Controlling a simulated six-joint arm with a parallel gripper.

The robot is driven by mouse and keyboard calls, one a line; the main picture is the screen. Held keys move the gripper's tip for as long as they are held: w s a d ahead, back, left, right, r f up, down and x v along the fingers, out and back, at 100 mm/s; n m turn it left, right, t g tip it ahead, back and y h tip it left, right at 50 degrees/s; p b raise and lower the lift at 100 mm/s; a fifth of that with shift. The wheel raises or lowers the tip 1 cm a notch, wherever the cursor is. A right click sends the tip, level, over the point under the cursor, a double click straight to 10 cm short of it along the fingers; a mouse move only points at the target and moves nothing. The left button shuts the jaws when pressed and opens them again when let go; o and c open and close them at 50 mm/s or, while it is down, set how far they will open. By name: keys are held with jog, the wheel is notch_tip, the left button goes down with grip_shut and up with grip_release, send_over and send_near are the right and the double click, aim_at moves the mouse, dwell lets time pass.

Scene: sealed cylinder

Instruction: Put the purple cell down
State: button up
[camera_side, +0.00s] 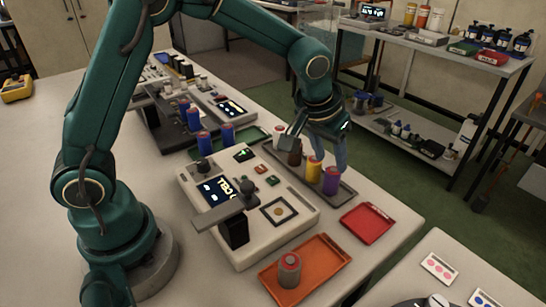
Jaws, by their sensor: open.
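The purple cell (331,182) stands upright at the near end of a long grey tray (347,196). A yellow cell (314,171) stands beside it in the row, then a dark brown cell (295,155) and a pale pink cell (279,136). My gripper (316,150) is over the tray, behind the yellow and purple cells in this view, with its jaws apart. The purple cell is apart from the visible fingers. Whether any other cell lies between the fingers is hard to tell.
A tester (255,240) with a screen and a raised arm stands left of the tray. An orange tray (325,252) holds a grey-red cell (289,270). A red tray (368,223) is empty. Several blue cells (205,144) stand behind the tester near a green tray (250,137).

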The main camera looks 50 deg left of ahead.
aim_at(332, 171)
jog(key=shift+x, duration=2.5)
jog(key=shift+s, duration=0.1)
grip_shut()
